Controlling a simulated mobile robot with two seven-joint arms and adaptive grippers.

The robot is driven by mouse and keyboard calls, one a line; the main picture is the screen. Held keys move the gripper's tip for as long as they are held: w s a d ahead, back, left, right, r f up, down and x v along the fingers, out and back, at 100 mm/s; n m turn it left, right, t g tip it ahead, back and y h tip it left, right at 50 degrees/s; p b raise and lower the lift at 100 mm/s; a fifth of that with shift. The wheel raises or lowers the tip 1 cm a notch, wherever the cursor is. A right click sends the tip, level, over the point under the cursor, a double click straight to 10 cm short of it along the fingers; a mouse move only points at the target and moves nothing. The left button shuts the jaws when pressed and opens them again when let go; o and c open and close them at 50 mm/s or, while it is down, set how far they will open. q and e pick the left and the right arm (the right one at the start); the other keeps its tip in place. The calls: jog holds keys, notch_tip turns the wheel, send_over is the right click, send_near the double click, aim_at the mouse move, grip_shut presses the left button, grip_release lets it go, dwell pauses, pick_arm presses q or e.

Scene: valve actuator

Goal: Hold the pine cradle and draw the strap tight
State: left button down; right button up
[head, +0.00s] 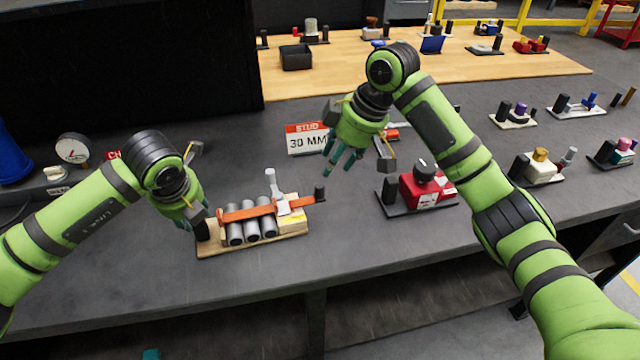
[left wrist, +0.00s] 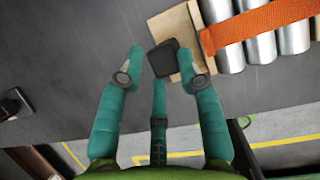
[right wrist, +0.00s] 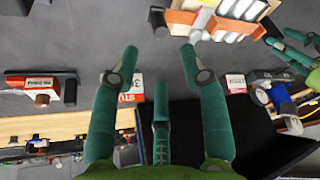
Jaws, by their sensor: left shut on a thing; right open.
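The pine cradle (head: 210,250) lies on the dark bench in the head view, holding several grey cylinders (head: 252,236). An orange strap (head: 250,211) runs over the cylinders to a pale upright lever (head: 272,185) near the cradle's right end. My left gripper (head: 196,217) is at the cradle's left end, shut on its black block (left wrist: 163,58), which sits between the fingers in the left wrist view. The strap shows there too (left wrist: 258,26). My right gripper (head: 340,162) is open and empty, above the bench, behind and right of the cradle, apart from it.
A red unit on a black base (head: 420,188) stands right of the cradle. A "STUD 30 MM" sign (head: 306,140) stands behind it, near the right gripper. A dial gauge (head: 72,149) is at the left. Other small fixtures line the right side. Bench in front of the cradle is clear.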

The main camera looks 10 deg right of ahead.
aim_at(320, 184)
jog(key=x, duration=0.9)
jog(key=shift+w+a+f, duration=0.15)
jog(key=shift+f, duration=0.15)
jog(key=shift+c, duration=0.4)
grip_shut()
jog(key=shift+r, duration=0.1)
